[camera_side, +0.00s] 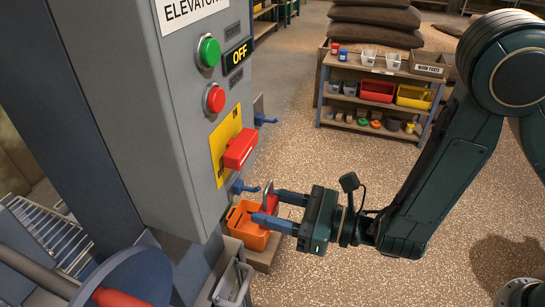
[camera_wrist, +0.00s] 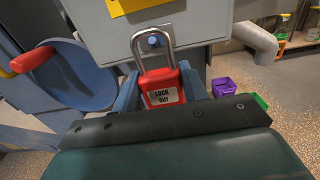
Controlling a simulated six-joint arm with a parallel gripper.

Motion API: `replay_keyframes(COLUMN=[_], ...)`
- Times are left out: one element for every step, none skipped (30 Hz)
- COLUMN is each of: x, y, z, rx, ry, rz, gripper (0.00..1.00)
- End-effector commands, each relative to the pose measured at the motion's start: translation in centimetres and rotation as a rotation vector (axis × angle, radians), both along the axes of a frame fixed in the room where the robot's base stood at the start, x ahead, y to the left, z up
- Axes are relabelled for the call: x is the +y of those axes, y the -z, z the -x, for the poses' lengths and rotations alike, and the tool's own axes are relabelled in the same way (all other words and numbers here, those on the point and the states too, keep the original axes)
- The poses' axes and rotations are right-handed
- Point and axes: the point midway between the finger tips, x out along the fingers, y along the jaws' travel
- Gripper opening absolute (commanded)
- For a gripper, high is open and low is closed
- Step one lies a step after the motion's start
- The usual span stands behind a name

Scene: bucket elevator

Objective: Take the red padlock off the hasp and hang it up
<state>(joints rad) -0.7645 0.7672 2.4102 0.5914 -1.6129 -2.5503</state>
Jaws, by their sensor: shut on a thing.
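The red padlock (camera_side: 270,203) is between the two fingers of my gripper (camera_side: 266,208), just right of the grey cabinet. In the wrist view the padlock (camera_wrist: 161,90) is upright, with a white "LOCK OUT" label and its grey shackle on top. My gripper (camera_wrist: 163,92) is shut on the padlock's body. A blue hook (camera_side: 243,187) sticks out of the cabinet's lower side, close to the shackle. In the wrist view its blue end (camera_wrist: 153,41) shows inside the shackle loop; I cannot tell whether the shackle is around it or in front of it.
The cabinet has a green button (camera_side: 209,52), a red button (camera_side: 215,99), an OFF sign and a red handle (camera_side: 240,148) on a yellow plate. A second blue hook (camera_side: 265,121) is farther back. An orange bin (camera_side: 246,228) stands below. Floor to the right is open.

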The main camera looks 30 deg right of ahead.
Motion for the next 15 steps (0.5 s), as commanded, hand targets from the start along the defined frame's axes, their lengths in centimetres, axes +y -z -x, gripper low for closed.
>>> replay_keyframes(x=[-0.2,-0.3,-0.4,-0.5,-0.6,-0.7,-0.8,-0.9,-1.0,-1.1,-1.2,-1.3,-1.4,-1.5,-1.6], y=[0.0,0.0,0.0,0.0,0.0,0.0,-0.1,-0.1,-0.1,-0.1,-0.1,0.0,0.0,0.0,0.0], z=[0.1,0.2,0.3,0.4,0.5,0.6,0.7,0.8,0.9,1.0,1.1,1.2,1.3,1.4,1.5], rx=[-0.001,0.000,0.000,-0.001,-0.001,0.000,-0.001,-0.001,-0.001,-0.001,-0.001,-0.001,-0.001,-0.001,-0.001], ry=[0.001,0.001,0.001,0.001,0.002,0.002,0.002,0.003,0.003,0.004,0.003,0.003,0.002,0.002,0.001], rz=[0.001,0.000,0.000,0.001,0.000,-0.001,-0.001,0.000,-0.001,-0.002,0.000,0.001,0.001,-0.001,-0.001], gripper=[0.18,0.18,0.18,0.18,0.18,0.18,0.18,0.18,0.18,0.18,0.18,0.18,0.18,0.18,0.18])
